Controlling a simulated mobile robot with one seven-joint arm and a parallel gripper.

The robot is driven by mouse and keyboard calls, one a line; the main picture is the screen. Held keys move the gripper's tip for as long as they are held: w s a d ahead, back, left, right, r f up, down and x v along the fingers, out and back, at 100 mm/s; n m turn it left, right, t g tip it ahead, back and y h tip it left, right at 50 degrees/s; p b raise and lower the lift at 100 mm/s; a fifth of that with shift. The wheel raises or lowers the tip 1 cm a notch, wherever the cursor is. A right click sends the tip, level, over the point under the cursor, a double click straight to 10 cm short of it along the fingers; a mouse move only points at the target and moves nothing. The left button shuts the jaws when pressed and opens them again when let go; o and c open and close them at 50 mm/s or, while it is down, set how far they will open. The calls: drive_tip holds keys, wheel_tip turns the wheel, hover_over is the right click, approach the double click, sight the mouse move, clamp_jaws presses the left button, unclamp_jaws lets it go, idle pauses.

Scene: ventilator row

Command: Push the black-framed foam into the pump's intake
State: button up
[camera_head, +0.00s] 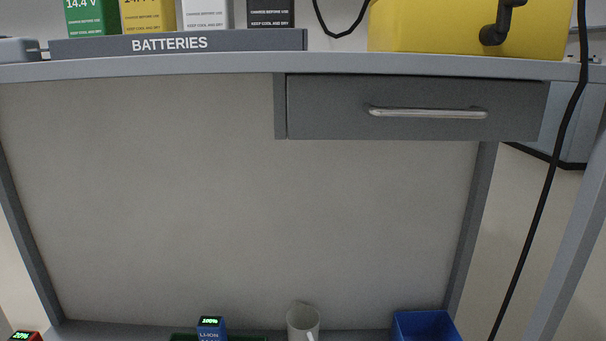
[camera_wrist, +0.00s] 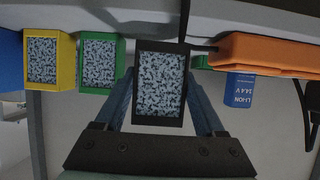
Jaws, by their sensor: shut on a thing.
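In the wrist view my gripper (camera_wrist: 159,100) is shut on the black-framed foam (camera_wrist: 159,84), a dark upright frame around speckled grey-blue foam. One blue-grey finger shows at each side of it. The foam's face is turned to the wrist camera, and its top edge is close to a grey surface. Neither my gripper nor this foam shows in the head view. There, a yellow housing (camera_head: 435,28) with a black elbow fitting stands on the bench top; I cannot tell if it is the pump. No intake opening can be made out.
The wrist view shows a green-framed foam (camera_wrist: 97,61), a yellow-framed foam (camera_wrist: 48,61), an orange body (camera_wrist: 265,54) and a blue battery (camera_wrist: 240,87).

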drive_tip(key=shift+s, duration=0.3)
drive_tip(key=s+p, duration=0.6)
drive_tip(key=s, duration=0.5)
idle(0.8)
